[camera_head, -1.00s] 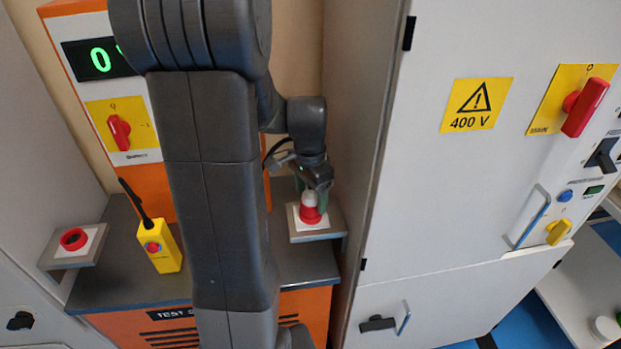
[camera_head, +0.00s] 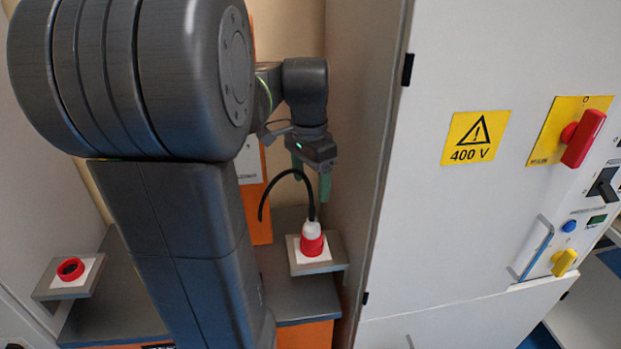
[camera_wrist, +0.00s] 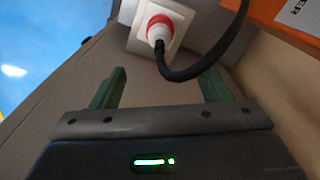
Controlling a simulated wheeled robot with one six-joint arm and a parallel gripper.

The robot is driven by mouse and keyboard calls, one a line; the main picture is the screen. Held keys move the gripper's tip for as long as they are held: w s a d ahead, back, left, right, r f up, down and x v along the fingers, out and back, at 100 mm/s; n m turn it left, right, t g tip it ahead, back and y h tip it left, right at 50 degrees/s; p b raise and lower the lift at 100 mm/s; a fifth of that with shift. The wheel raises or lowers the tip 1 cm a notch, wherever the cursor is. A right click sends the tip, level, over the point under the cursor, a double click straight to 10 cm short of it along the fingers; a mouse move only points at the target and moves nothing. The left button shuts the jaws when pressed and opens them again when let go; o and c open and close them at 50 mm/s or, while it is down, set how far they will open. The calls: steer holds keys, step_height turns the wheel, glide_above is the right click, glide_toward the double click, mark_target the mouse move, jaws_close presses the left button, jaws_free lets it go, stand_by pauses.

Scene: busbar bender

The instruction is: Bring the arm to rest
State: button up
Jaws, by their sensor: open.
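My gripper (camera_head: 311,172) is raised above the right-hand shelf in the head view, with its green fingers apart and nothing between them. The fingers also show in the wrist view (camera_wrist: 158,88), spread and empty. Below the gripper, a red and white plug (camera_head: 312,240) stands upright on the white plate of the small shelf (camera_head: 318,266). Its black cable curves up and to the left. The plug also shows in the wrist view (camera_wrist: 159,28), beyond the fingers and apart from them. My arm covers much of the left half of the head view.
A red socket (camera_head: 71,268) sits on another small shelf at the left. A large grey cabinet (camera_head: 440,210) with a 400 V sign and a red switch (camera_head: 583,138) stands close on the right. The orange unit (camera_head: 256,200) is mostly hidden behind my arm.

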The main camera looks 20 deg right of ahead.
mark_target(312, 220)
stand_by(0.3)
steer(key=f, duration=1.4)
steer(key=shift+d, duration=0.2)
steer(key=shift+r+p, duration=0.4)
steer(key=shift+p, duration=0.1)
steer(key=shift+f, duration=0.1)
steer(key=r, duration=0.7)
steer(key=r+b, duration=0.1)
steer(key=r, duration=0.5)
steer(key=shift+a+r, duration=0.2)
steer(key=shift+r, duration=0.15)
step_height(312, 220, down, 14)
steer(key=shift+d, duration=0.15)
step_height(312, 220, up, 9)
steer(key=p, duration=0.7)
steer(key=shift+w, duration=0.1)
steer(key=shift+f, duration=0.15)
